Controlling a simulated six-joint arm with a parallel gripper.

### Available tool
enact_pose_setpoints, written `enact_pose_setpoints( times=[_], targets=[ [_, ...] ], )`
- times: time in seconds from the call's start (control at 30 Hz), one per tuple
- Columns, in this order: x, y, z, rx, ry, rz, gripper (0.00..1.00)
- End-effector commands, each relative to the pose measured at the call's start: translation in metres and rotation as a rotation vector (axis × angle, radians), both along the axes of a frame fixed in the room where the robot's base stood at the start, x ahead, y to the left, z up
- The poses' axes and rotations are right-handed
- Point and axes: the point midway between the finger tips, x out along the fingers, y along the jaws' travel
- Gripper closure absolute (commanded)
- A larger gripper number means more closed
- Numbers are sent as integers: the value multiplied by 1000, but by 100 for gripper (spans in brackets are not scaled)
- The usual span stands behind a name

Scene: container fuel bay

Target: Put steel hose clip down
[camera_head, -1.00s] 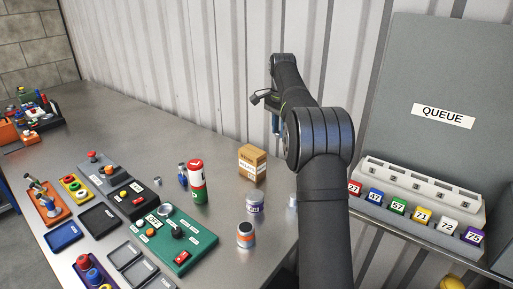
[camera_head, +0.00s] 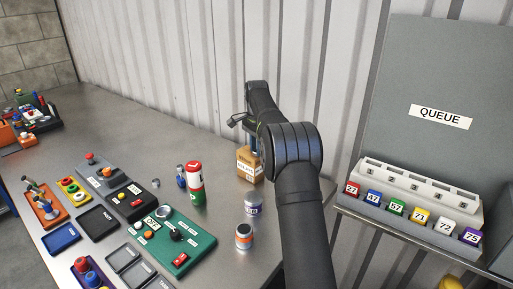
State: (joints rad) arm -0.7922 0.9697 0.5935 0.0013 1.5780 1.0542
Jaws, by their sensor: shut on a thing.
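My gripper (camera_head: 254,150) is only partly in view, behind my arm and just above the cardboard box (camera_head: 250,168) near the back wall. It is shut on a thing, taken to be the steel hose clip. The clip itself cannot be made out, since my arm, the box and the small scale hide the fingertips. I cannot tell whether the held thing touches the box.
A red, white and green can (camera_head: 195,182), a purple-and-white can (camera_head: 252,212) and an orange-banded jar (camera_head: 244,236) stand near the box. A green panel (camera_head: 190,235) and trays (camera_head: 62,237) lie left. A queue rack (camera_head: 420,205) stands right.

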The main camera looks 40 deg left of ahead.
Motion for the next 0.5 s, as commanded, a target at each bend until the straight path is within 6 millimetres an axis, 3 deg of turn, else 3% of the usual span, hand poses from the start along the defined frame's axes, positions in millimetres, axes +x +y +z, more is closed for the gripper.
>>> enact_pose_setpoints(
  times=[0.17, 0.2, 0.3, 0.5],
  targets=[
    [0, 0, -3, 0, 0, 0, 96],
    [0, 0, -3, 0, 0, 0, 71],
    [0, 0, -3, 0, 0, 0, 53],
    [0, 0, -3, 0, 0, 0, 53]
  ],
)
